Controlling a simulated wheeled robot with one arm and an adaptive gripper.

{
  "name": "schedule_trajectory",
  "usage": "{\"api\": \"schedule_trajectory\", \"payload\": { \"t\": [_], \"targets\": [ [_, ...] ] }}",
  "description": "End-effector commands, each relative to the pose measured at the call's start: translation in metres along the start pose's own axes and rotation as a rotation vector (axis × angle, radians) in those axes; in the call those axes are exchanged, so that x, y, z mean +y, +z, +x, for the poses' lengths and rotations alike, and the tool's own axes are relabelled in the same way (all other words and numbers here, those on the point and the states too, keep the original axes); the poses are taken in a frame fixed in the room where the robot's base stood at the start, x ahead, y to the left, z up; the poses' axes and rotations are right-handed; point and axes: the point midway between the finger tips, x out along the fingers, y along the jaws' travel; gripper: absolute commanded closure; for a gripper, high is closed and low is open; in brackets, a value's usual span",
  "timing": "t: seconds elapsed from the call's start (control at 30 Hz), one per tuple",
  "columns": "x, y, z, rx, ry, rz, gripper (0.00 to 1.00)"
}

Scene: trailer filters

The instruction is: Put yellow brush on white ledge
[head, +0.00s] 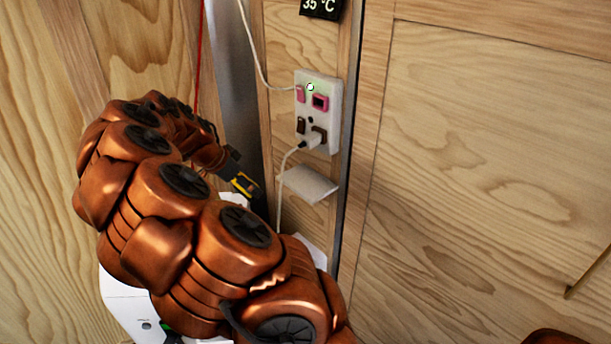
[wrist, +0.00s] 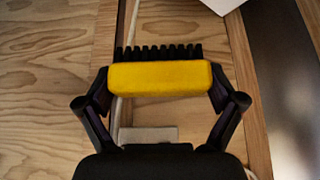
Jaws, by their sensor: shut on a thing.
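The yellow brush (wrist: 160,78) with black bristles is held between the two fingers of my gripper (wrist: 160,98) in the wrist view. The fingers are shut on its two ends, and the bristles point away from the palm. In the head view, the brush (head: 245,184) shows small at the end of my arm, left of the white ledge, and most of my gripper (head: 240,172) is hidden or dark there. The white ledge (head: 309,184) juts from the wooden wall below the socket panel. The brush is apart from the ledge in the picture.
A white socket panel (head: 318,110) with a plug and white cable (head: 284,165) is above the ledge. A temperature display (head: 321,8) is higher up. A grey metal strip (head: 235,90) runs beside the panel. A white box (head: 128,305) stands below my arm. The ledge top looks bare.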

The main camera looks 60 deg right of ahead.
Motion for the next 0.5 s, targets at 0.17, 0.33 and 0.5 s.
{"api": "schedule_trajectory", "payload": {
  "t": [0.17,0.33,0.5],
  "targets": [
    [0.005,-0.019,0.012,0.007,0.014,0.007,0.4],
    [0.005,-0.051,0.031,0.008,0.013,0.007,0.4],
    [0.006,-0.081,0.051,0.006,0.012,0.008,0.4]
  ]
}}
